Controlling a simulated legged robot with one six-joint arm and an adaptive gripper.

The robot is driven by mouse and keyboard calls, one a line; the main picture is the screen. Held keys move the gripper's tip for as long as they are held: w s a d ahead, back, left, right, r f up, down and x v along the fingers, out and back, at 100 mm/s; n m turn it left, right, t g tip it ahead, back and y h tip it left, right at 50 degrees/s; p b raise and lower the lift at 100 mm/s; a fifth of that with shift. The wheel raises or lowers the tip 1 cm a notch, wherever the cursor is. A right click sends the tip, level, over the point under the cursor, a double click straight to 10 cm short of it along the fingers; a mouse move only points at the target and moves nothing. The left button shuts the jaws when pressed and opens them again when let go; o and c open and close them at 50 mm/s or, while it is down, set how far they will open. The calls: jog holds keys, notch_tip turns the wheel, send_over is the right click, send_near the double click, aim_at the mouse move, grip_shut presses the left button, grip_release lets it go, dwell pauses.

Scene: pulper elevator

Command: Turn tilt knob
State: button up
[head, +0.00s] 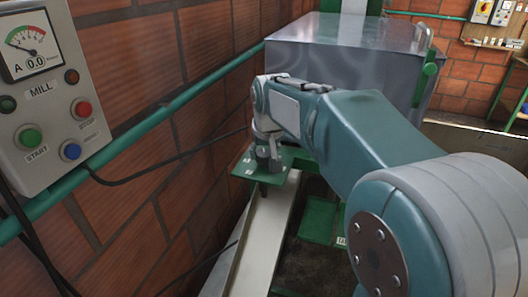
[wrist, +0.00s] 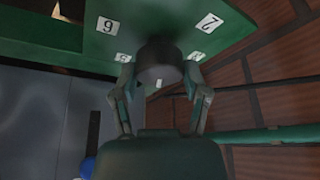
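In the head view the gripper (head: 266,160) is at the green plate (head: 252,165) by the brick wall.
A grey control box (head: 45,100) marked MILL, with a gauge and buttons, hangs on the brick wall at the left. A green pipe (head: 150,128) runs along the wall. A large metal box (head: 345,60) stands behind my arm. A pale chute (head: 262,235) slopes below the plate.

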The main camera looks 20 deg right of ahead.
jog(key=shift+c, duration=0.5)
jog(key=shift+f, duration=0.1)
jog(key=shift+n, duration=0.4)
jog(key=shift+d+n+y, duration=0.1)
jog(key=shift+n+y, duration=0.5)
jog(key=shift+n, duration=0.3)
jog(key=n+y, duration=0.1)
jog(key=n, duration=0.2)
jog(key=shift+n+g, duration=0.3)
jog(key=shift+g, duration=0.1)
jog(key=n+g+y, duration=0.1)
jog(key=n, duration=0.2)
jog(key=n+y, duration=0.1)
jog(key=n, duration=0.2)
jog(key=shift+f+n+g, duration=0.1)
jog(key=shift+n+g, duration=0.2)
jog(key=shift+g, duration=0.1)
